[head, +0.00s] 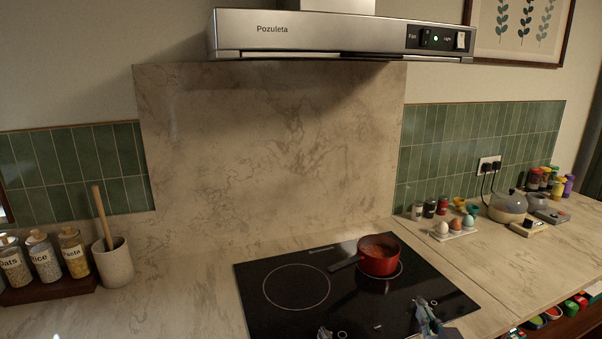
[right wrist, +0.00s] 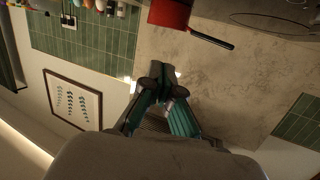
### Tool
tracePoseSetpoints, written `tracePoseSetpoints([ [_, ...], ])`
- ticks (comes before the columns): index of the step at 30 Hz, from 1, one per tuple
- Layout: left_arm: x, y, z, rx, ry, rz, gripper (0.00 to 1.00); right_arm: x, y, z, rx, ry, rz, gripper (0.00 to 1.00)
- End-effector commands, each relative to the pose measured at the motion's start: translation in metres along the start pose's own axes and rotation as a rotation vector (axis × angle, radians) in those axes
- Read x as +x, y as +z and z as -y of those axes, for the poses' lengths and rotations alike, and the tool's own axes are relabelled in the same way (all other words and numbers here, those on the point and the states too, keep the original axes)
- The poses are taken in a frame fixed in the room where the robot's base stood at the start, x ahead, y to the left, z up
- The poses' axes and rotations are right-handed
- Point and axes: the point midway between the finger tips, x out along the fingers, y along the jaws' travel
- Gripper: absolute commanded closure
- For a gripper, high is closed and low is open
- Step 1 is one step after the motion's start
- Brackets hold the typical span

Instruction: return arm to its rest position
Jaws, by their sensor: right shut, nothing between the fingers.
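My right gripper (head: 428,318) is at the bottom of the head view, over the front right part of the black cooktop (head: 330,300). In the right wrist view its fingers (right wrist: 162,82) are together and hold nothing. A small grey shape at the bottom edge of the head view, left of my right gripper, may be the tip of my left gripper; too little of it shows to tell its state.
A red saucepan (head: 379,257) stands on the back right burner, handle pointing left. An egg holder (head: 455,234) and small jars are right of the cooktop. Storage jars (head: 75,255) and a utensil crock (head: 113,264) stand left. A range hood (head: 340,38) hangs above.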

Motion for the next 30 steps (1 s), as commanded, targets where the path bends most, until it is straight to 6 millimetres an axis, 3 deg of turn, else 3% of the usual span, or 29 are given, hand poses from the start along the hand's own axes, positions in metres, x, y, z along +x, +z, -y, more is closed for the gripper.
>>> tracePoseSetpoints([
  [1, 0.0, 0.0, 0.0, 0.0, 0.0, -0.001, 0.6, -0.021, 0.037, 0.003, -0.022, 0.006, 0.122, 1.0],
  [3, 0.0, -0.001, 0.0, 0.0, 0.0, -0.001, 0.6, -0.051, 0.081, 0.005, -0.055, 0.01, 0.284, 1.0],
  [6, 0.0, -0.001, 0.0, 0.0, 0.0, -0.002, 0.6, -0.096, 0.13, 0.009, -0.099, 0.005, 0.49, 1.0],
  [9, 0.0, -0.002, 0.0, 0.0, 0.0, -0.003, 0.6, -0.135, 0.161, 0.011, -0.131, -0.008, 0.641, 1.0],
  [15, 0.0, -0.003, 0.0, 0.0, 0.0, -0.005, 0.6, -0.197, 0.199, 0.015, -0.177, -0.038, 0.864, 1.0],
  [24, 0.0, -0.003, 0.0, 0.0, 0.0, -0.006, 0.6, -0.277, 0.228, 0.019, -0.226, -0.093, 1.117, 1.0],
  [30, 0.0, -0.004, 0.0, 0.0, 0.0, -0.006, 0.6, -0.259, 0.274, 0.018, -0.229, -0.095, 1.142, 1.0],
])
